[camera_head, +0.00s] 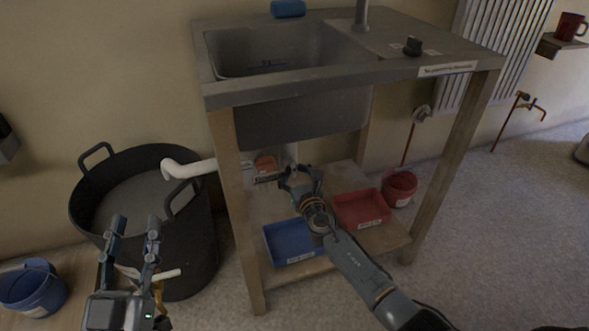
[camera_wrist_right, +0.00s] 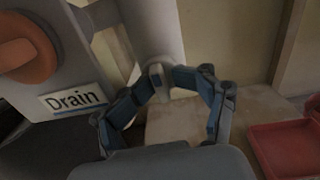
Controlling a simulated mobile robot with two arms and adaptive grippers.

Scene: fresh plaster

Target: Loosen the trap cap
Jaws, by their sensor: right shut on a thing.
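A pale trap body (camera_wrist_right: 152,35) hangs under the sink in the right wrist view. At its lower end is a small pale tab (camera_wrist_right: 158,80), which appears to be part of the trap cap. My right gripper (camera_wrist_right: 165,82) has its fingertips closed around this tab from below. In the head view my right gripper (camera_head: 294,173) is under the sink, where its own wrist partly hides the cap. My left gripper (camera_head: 134,226) is open and empty in front of the black tub, away from the trap. The cap's thread is not visible.
An orange disc (camera_wrist_right: 28,55) and a "Drain" label (camera_wrist_right: 74,99) are beside the trap. A blue tray (camera_head: 290,243) and a red tray (camera_head: 360,209) stand on the lower shelf. A red bucket (camera_head: 399,187) is at right. The black tub (camera_head: 192,262) stands left of the sink's legs.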

